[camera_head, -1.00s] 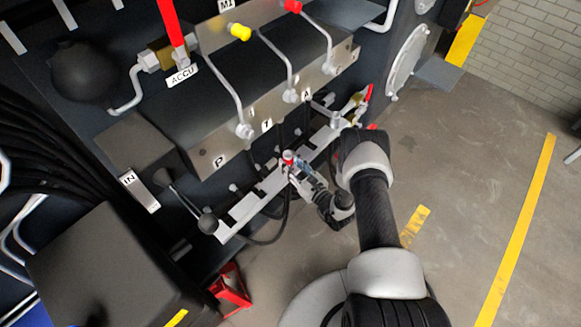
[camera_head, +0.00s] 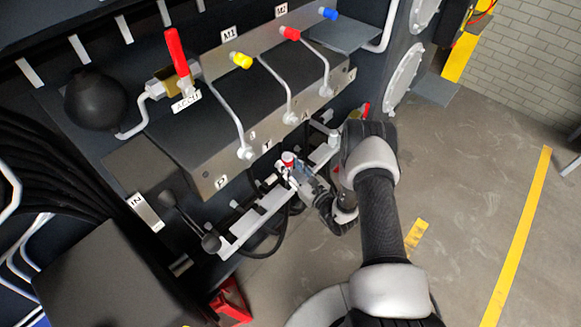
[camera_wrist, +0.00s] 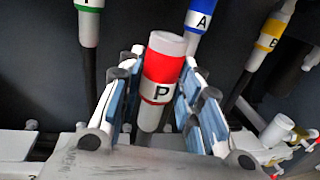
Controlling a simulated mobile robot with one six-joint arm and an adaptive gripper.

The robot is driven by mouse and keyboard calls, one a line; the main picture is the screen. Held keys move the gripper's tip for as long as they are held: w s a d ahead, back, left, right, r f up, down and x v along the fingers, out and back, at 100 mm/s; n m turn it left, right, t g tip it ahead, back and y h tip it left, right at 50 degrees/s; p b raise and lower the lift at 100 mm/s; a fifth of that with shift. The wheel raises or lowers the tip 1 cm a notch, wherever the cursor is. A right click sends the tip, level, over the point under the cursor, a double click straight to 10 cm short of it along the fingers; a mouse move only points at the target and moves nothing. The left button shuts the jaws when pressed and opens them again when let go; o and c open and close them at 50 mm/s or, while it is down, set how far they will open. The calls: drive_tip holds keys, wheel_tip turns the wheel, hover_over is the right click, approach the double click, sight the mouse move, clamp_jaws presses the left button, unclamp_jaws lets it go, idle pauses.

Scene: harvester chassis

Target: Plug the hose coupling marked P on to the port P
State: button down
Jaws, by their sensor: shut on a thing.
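The hose coupling marked P (camera_wrist: 159,82) has a red band, a white label and a pale end. It stands between the blue-padded fingers of my gripper (camera_wrist: 163,65) in the wrist view. My gripper is shut on it. In the head view the red-topped coupling (camera_head: 288,158) shows at the tip of my gripper (camera_head: 298,172), in front of the metal valve block (camera_head: 228,160). The label P (camera_head: 221,181) is at the block's lower left front. I cannot make out the port P itself. The coupling is apart from that label, to its right.
Green (camera_wrist: 88,28), blue (camera_wrist: 199,18) and yellow (camera_wrist: 270,38) couplings hang behind in the wrist view. A pale holder rail (camera_head: 255,217) runs below the block. Open floor lies to the right.

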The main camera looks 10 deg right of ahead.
drive_tip(key=shift+r, duration=0.6)
drive_tip(key=s+d+r+p, duration=0.2)
drive_tip(key=s+d, duration=0.1)
drive_tip(key=s, duration=0.2)
drive_tip(key=shift+d, duration=0.35)
drive_tip(key=shift+f, duration=0.1)
